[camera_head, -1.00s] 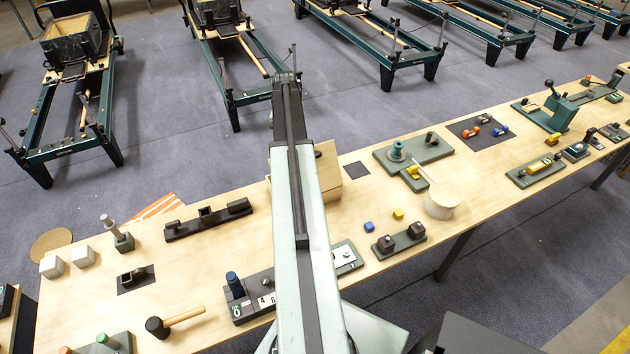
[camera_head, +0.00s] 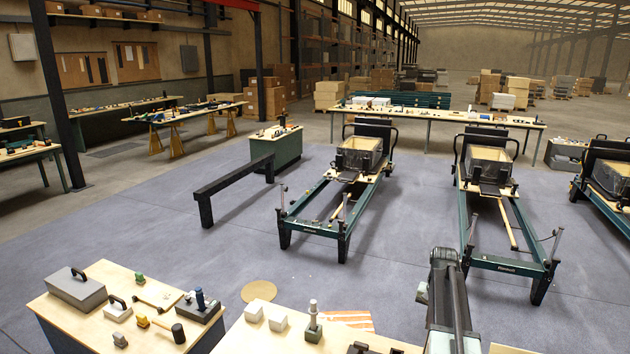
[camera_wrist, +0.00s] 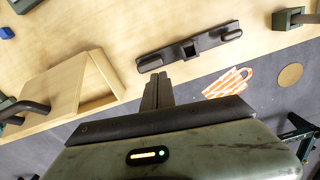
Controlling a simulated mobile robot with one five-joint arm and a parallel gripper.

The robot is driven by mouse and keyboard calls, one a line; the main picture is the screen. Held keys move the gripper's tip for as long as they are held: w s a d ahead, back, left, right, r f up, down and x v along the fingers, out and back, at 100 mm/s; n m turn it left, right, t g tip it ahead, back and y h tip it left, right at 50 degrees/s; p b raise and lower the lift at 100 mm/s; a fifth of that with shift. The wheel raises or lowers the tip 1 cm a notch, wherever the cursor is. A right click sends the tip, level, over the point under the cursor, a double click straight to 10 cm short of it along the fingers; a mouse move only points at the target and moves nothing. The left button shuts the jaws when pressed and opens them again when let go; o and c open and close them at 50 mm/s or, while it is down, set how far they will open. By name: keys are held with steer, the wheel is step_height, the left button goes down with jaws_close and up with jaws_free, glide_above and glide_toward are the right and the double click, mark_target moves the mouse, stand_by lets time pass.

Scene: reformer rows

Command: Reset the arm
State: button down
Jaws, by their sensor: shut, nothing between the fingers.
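My arm (camera_head: 452,308) rises at the lower right of the head view; the gripper's fingertips cannot be made out there. In the wrist view my gripper (camera_wrist: 157,78) shows at the centre with its two dark fingers together and nothing between them. It appears over the edge of the wooden bench (camera_wrist: 118,40), below a dark bar-shaped fixture (camera_wrist: 160,62) in the picture.
An open wooden box (camera_wrist: 62,88) lies left of my gripper. An orange-striped cloth (camera_wrist: 228,83) and a round tan disc (camera_wrist: 290,75) lie to the right. Reformers (camera_head: 335,205) stand beyond the bench. A second table (camera_head: 85,310) is at lower left. Blue-grey floor lies between.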

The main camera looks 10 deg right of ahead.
steer(key=w+a+f+n+b, duration=0.1)
steer(key=a+f, duration=0.1)
steer(key=a, duration=0.6)
steer(key=w+a+f+n+b, duration=0.1)
steer(key=w+a+n, duration=0.1)
steer(key=a, duration=0.6)
steer(key=s+a+f+n+b, duration=0.1)
steer(key=s+a+n, duration=0.2)
steer(key=a, duration=0.8)
steer(key=s+a+f+n+b, duration=0.2)
steer(key=s+a, duration=0.4)
steer(key=a, duration=0.5)
steer(key=shift+s+n, duration=0.25)
steer(key=shift+n, duration=0.25)
